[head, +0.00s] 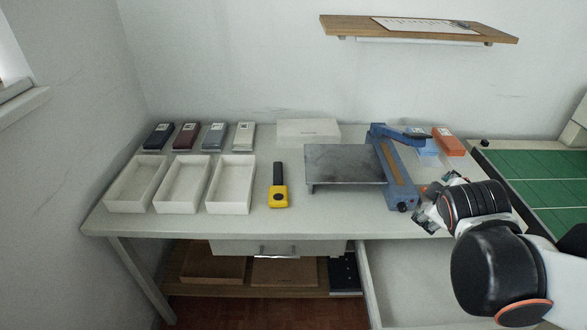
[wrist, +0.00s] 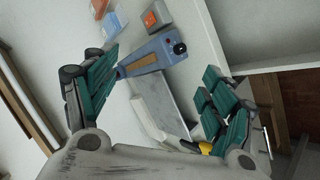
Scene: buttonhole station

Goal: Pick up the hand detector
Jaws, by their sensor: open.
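The hand detector (head: 278,187), yellow with a black handle, lies on the white table between the white trays and the grey plate. Its handle points to the back. In the wrist view a small yellow part of it (wrist: 205,147) shows at the bottom, mostly hidden by my gripper. My gripper (head: 428,206) is over the table's front right, to the right of the detector and well apart from it. In the wrist view the gripper's green-padded fingers (wrist: 160,88) are spread wide with nothing between them.
A blue machine (head: 397,172) with a grey plate (head: 343,165) stands between my gripper and the detector. White trays (head: 182,190) are to the detector's left, coloured blocks (head: 186,135) behind them. A drawer (head: 420,275) is open below my arm.

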